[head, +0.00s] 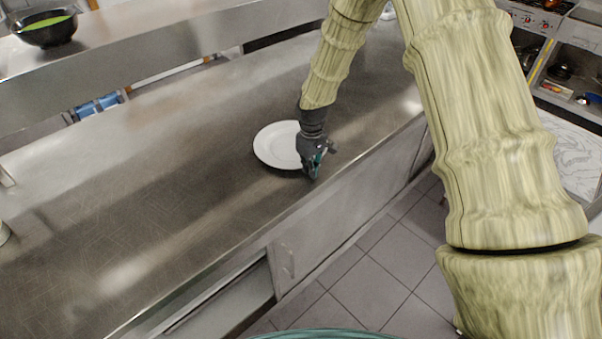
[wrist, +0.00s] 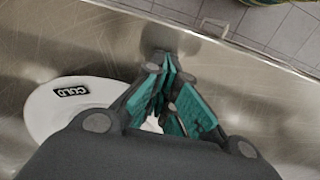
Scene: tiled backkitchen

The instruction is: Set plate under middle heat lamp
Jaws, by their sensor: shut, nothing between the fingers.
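A round white plate (head: 275,144) lies flat on the steel counter in the head view. No heat lamp can be made out in either view.
The steel counter (head: 130,215) is mostly clear left of and in front of the plate. A raised steel shelf (head: 140,60) runs along the back, bearing a dark bowl (head: 48,30) with green contents. The counter's front edge is close to my gripper, with tiled floor (head: 350,270) below.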

